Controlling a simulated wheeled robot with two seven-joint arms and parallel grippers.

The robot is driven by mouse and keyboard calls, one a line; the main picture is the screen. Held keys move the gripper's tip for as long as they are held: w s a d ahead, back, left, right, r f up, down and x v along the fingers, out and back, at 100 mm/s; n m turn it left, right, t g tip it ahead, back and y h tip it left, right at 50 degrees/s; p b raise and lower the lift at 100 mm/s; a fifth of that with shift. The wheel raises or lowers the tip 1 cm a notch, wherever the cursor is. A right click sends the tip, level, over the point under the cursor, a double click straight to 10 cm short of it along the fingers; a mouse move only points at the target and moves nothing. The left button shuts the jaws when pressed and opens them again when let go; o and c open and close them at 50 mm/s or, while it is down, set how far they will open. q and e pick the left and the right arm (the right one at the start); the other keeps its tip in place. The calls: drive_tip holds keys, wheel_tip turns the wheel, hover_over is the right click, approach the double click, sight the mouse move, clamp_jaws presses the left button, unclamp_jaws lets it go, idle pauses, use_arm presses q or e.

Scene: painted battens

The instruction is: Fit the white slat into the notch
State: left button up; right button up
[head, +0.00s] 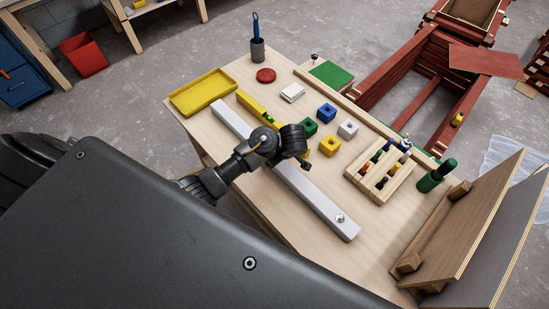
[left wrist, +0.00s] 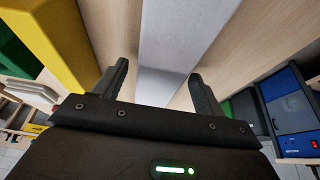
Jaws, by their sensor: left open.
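The white slat (head: 312,203) is a long pale batten lying diagonally on the wooden table, with a small shiny knob (head: 340,218) near its near right end. My left gripper (head: 304,160) is over the middle of the slat and hides part of it. In the left wrist view the open fingers (left wrist: 158,74) stand to either side of the slat (left wrist: 180,40), with nothing gripped. I cannot tell from these frames whether the fingers reach down beside it. I cannot make out a notch. My right gripper is not in view.
A yellow batten (head: 248,103) lies beside the slat, near a yellow tray (head: 203,95). Several coloured blocks, including a blue one (head: 326,113), and a wooden peg rack (head: 395,180) are beyond the slat.

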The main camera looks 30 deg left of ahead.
use_arm(q)
drive_tip(key=shift+w+a+f, duration=0.1)
drive_tip(key=shift+f, duration=0.35)
drive_tip(key=shift+r, duration=0.1)
clamp_jaws()
wheel_tip(320, 180, up, 4)
drive_tip(key=shift+w+r, duration=0.1)
wheel_tip(320, 180, up, 5)
drive_tip(key=shift+f+p, duration=0.1)
drive_tip(key=shift+p, duration=0.8)
drive_tip(key=shift+r+p, duration=0.5)
